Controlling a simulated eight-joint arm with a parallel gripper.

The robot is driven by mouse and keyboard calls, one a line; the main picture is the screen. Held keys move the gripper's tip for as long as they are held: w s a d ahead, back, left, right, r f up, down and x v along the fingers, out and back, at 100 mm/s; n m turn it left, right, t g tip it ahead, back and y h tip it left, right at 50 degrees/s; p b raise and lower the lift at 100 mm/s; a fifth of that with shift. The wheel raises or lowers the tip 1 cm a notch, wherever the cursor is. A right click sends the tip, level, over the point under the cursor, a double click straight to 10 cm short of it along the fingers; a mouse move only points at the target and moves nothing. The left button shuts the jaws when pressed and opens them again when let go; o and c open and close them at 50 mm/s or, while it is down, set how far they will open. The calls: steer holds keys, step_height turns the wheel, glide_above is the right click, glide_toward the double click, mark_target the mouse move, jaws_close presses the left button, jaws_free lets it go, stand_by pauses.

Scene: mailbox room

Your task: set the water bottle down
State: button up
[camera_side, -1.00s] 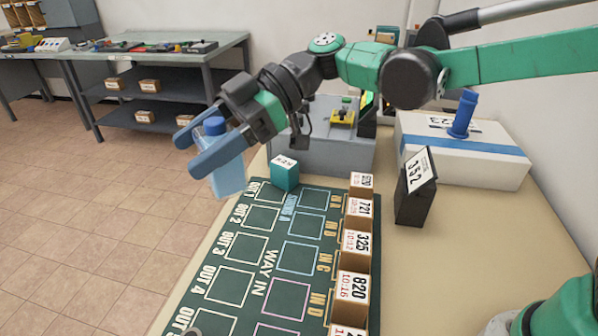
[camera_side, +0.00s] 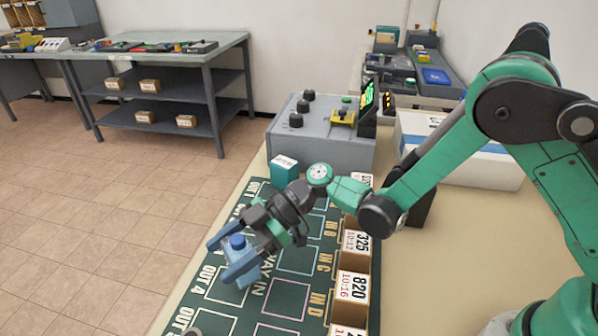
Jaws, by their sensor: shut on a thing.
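The water bottle (camera_side: 240,262) is light blue and see-through, with a darker blue cap. It shows in the side view over the left part of the dark green board (camera_side: 206,290), around the OUT 3 and OUT 4 rows. My gripper (camera_side: 232,258) is shut on the bottle, with one blue finger on either side of it. The bottle looks roughly upright. Its base is partly hidden by the near finger, and I cannot tell whether it touches the board.
A teal numbered box (camera_side: 285,170) stands at the board's far end. Several numbered brown boxes (camera_side: 352,287) line the board's right side. A grey control console (camera_side: 300,135) stands behind. A white box with a blue stripe (camera_side: 490,165) is partly behind my arm. Outlined squares near the front are empty.

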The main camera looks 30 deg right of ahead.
mark_target(252, 241)
steer(key=shift+f, duration=0.6)
steer(key=shift+f, duration=0.15)
steer(key=o, duration=1.4)
steer(key=shift+c, duration=0.2)
steer(key=shift+d+r, duration=0.1)
steer(key=shift+r, duration=0.15)
steer(key=v, duration=0.7)
steer(key=shift+d, duration=0.2)
